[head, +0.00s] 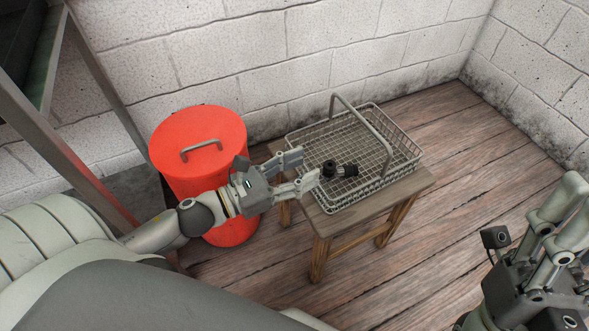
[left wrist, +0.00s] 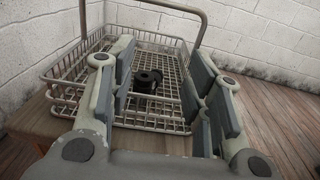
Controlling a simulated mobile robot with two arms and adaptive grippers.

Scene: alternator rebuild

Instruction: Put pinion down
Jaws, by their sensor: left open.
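The pinion (head: 341,170) is a small black part with a ribbed, stepped shape. It appears to lie on the mesh floor of the grey wire basket (head: 391,133), towards its left front. The left wrist view shows the pinion (left wrist: 147,80) beyond my fingers, in the gap between them, with the basket (left wrist: 60,75) around it. My left gripper (head: 306,167) is open, its two fingers spread and empty, at the basket's left side with the tips just short of the pinion. My right gripper (head: 575,210) is at the lower right edge, partly cut off, away from the basket.
The basket stands on a small wooden stool (head: 412,187) and has a raised hoop handle (head: 362,120). A red bin (head: 198,140) with a lidded top stands left of the stool. White block walls close off the back and right. The plank floor (head: 470,200) to the right is clear.

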